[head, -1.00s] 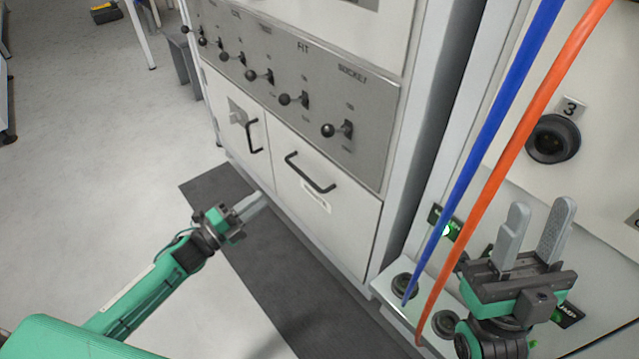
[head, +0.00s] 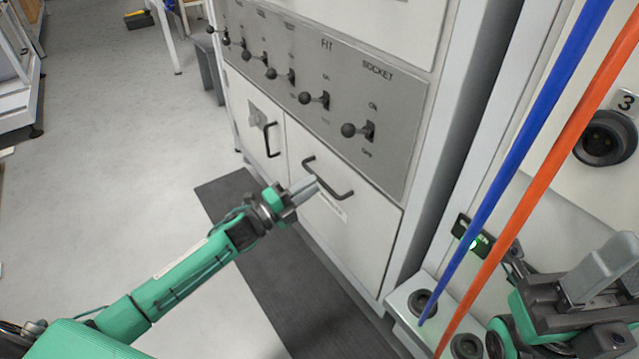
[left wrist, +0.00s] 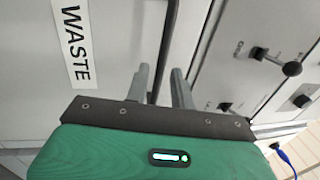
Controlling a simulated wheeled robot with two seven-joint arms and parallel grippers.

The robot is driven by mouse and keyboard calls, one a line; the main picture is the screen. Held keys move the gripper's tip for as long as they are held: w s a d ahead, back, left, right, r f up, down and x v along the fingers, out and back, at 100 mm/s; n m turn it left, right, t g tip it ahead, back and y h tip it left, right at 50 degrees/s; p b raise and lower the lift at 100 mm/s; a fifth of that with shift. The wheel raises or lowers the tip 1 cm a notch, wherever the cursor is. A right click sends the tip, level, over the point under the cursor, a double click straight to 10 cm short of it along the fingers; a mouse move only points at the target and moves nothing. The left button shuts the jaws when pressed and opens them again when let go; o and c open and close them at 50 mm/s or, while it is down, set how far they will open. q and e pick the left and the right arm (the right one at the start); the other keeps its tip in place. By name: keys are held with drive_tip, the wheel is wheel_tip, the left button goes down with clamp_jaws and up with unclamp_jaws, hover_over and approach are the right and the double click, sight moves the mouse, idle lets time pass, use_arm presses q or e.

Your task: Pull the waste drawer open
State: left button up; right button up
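The waste drawer (head: 350,240) is the white front at the lower right of the cabinet and sits flush. Its dark bar handle (head: 328,180) also shows in the left wrist view (left wrist: 168,45), beside the WASTE label (left wrist: 75,45). My left gripper (head: 308,186) is at the left part of this handle. In the left wrist view its two grey fingers (left wrist: 160,85) stand apart, with the bar running down between them. I cannot tell whether they touch it. My right gripper (head: 615,270) is at the right edge, fingers apart and empty.
A second front with a handle (head: 270,140) is left of the waste drawer. A switch panel (head: 330,90) with several black levers sits above. A blue cable (head: 520,150) and an orange cable (head: 550,170) hang at the right. A dark mat (head: 265,270) lies on clear floor.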

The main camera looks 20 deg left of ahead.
sight(320, 179)
use_arm(q)
drive_tip(key=shift+b+x, duration=0.3)
drive_tip(key=shift+x, duration=1.55)
clamp_jaws()
